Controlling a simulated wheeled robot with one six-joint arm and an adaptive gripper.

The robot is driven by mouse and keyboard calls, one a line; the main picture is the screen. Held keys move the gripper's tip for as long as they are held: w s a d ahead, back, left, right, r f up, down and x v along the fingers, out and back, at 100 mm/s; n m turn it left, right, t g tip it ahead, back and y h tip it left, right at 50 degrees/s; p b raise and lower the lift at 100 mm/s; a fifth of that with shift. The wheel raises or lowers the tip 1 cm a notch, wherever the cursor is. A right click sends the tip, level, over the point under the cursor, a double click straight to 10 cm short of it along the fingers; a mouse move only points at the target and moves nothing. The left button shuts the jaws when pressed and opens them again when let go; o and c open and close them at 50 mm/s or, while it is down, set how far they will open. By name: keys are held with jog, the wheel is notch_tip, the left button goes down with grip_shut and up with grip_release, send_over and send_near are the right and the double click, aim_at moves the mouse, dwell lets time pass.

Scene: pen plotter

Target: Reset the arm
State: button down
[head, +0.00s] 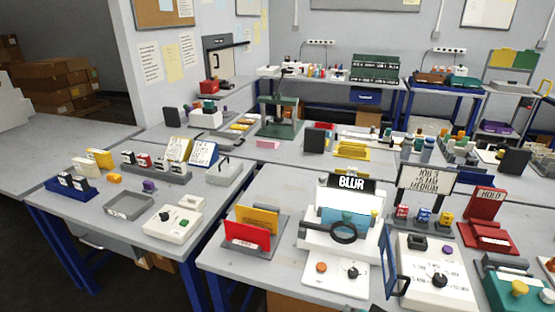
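My arm and my gripper do not show in the head view, so the arm's pose and the gripper's opening cannot be seen. No pen plotter can be clearly made out. A white machine (314,232) with a "BLUR" sign (351,184) and a round black ring stands on the near right table. A white panel with a dark knob (440,280) stands to its right. A sign on a stand reading "JOB 5", with "MEDIUM" below, (428,180) rises behind that panel.
The near left table (85,215) holds a grey tray (129,206), a white control box (173,224) and small blocks. A red and yellow folder rack (284,226) stands left of the BLUR machine. Tables behind are crowded. Dark floor (30,265) is clear at lower left.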

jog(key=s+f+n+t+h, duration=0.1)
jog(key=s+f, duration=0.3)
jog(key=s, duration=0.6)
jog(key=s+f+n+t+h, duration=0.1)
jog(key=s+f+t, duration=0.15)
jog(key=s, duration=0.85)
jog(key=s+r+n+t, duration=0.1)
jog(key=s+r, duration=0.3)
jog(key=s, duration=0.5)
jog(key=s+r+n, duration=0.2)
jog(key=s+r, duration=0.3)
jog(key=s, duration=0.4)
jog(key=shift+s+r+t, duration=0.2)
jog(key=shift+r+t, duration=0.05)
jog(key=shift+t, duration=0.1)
